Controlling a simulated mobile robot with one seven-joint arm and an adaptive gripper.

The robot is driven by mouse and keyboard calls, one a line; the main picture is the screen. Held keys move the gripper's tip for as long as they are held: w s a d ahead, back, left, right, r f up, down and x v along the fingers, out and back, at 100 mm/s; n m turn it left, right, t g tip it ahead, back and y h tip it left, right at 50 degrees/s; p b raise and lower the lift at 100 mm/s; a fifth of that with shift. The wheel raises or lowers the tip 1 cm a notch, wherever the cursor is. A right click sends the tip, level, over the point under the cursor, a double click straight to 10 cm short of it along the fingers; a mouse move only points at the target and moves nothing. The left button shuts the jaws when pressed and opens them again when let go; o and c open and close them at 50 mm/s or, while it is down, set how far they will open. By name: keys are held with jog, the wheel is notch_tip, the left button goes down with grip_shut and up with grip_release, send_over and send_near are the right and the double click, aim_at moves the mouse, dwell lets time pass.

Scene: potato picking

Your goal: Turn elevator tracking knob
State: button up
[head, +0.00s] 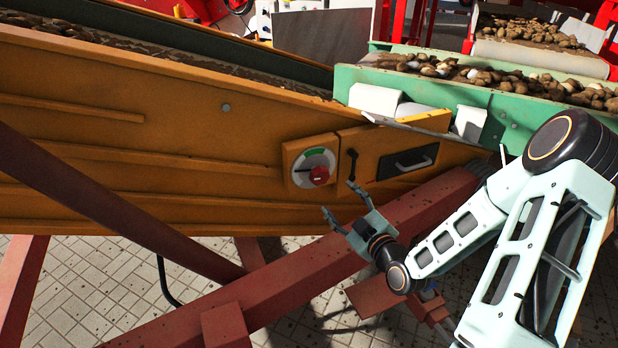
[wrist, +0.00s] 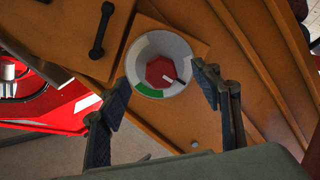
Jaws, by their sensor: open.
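The elevator tracking knob (head: 319,175) is a red knob on a round white dial (head: 304,166) with a green segment. The dial sits on an orange box on the side of the orange elevator. In the wrist view the red knob (wrist: 160,72) shows a pale pointer at its lower right, with the green segment (wrist: 150,92) at the dial's lower edge. My gripper (head: 341,203) is open and empty, below and right of the knob in the head view. In the wrist view its two fingers (wrist: 160,92) stand apart on either side of the dial, not visibly touching the knob.
Right of the dial are a black lever (head: 351,163) and a panel with a handle (head: 408,162). A red diagonal beam (head: 300,275) runs below my gripper. A green conveyor (head: 520,112) with potatoes is at upper right.

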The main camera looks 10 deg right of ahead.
aim_at(321, 177)
jog(key=shift+m+t, duration=0.4)
jog(key=shift+t, duration=0.2)
jog(key=x, duration=0.3)
jog(key=a+r+x, duration=0.1)
jog(key=x, duration=0.3)
jog(key=b+x, duration=0.1)
jog(key=x, duration=0.2)
jog(key=shift+w+a+r, duration=0.15)
jog(key=shift+a+r, duration=0.2)
jog(key=shift+a, duration=0.05)
jog(key=c, duration=1.1)
jog(key=shift+c, duration=0.2)
